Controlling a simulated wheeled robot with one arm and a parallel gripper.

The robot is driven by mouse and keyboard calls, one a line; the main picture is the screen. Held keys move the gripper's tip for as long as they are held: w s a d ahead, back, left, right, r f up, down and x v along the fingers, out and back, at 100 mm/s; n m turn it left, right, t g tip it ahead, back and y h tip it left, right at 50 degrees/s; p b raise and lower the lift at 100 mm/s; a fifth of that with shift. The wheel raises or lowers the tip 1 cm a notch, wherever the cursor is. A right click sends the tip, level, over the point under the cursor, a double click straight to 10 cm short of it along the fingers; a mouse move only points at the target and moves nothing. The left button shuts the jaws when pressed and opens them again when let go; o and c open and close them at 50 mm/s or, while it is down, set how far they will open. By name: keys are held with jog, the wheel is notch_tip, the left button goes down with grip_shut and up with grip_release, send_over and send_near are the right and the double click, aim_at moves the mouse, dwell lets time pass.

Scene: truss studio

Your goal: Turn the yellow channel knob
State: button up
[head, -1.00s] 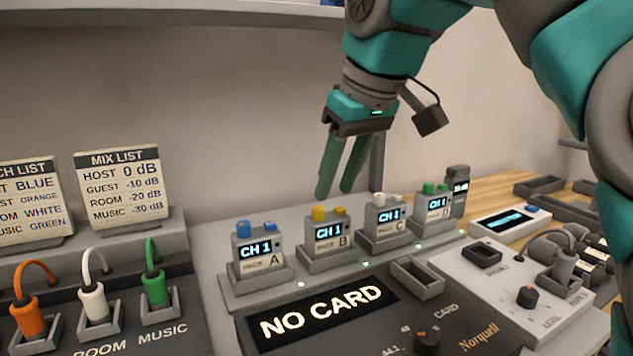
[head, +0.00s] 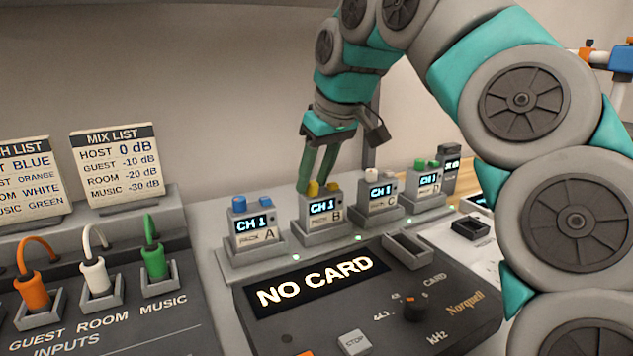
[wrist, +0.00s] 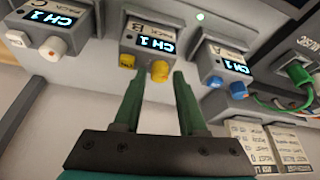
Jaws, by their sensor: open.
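Pack B (head: 323,213) stands on the mixer's back ledge, its screen reading CH 1. It has two yellow knobs on top. The larger yellow knob (head: 313,188) also shows in the wrist view (wrist: 160,71); the smaller yellow one (wrist: 127,61) sits beside it. My gripper (head: 315,187) is above pack B with its green fingers pointing down. In the wrist view my gripper (wrist: 157,76) is open, with the larger knob in line with the gap between its fingertips. I cannot tell whether a finger touches the knob.
Pack A (head: 253,228) with blue knobs and pack C (head: 379,197) with a white knob stand close on either side. Pack D (head: 428,184) is farther right. The recorder screen (head: 318,284) reads NO CARD. A mix list card (head: 115,160) stands at the left.

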jog(key=shift+w+f, duration=0.1)
jog(key=shift+f, duration=0.1)
grip_shut()
dwell(0.4)
